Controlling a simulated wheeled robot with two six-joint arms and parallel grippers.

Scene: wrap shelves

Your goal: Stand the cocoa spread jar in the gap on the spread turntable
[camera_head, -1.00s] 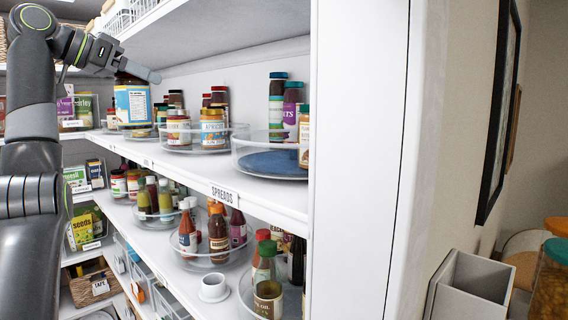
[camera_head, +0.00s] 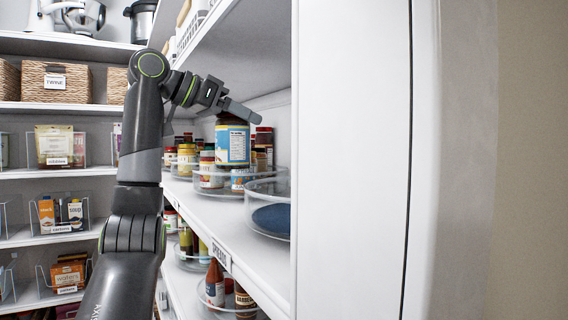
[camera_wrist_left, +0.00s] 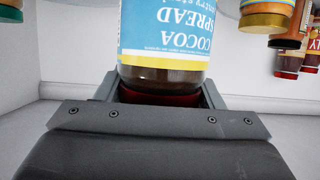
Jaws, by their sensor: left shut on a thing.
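My left gripper (camera_head: 231,115) is shut on the lid end of the cocoa spread jar (camera_head: 232,146), a dark jar with a blue, white and yellow label. It holds the jar upright, in front of jars on a clear-rimmed turntable (camera_head: 207,187) on the upper shelf. Whether the jar's base touches anything is hard to tell. In the left wrist view the jar (camera_wrist_left: 165,35) shows with its label inverted and its dark red lid between the fingers (camera_wrist_left: 160,95). The turntable's gap is not clearly visible behind the jar. My right gripper is not in view.
A second turntable with a blue base (camera_head: 272,219) is nearer, beside a white upright panel (camera_head: 350,160). Another shelf is overhead. A "SPREADS" tag (camera_head: 221,257) is on the shelf's front edge. Bottles (camera_head: 215,282) stand on the shelf below.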

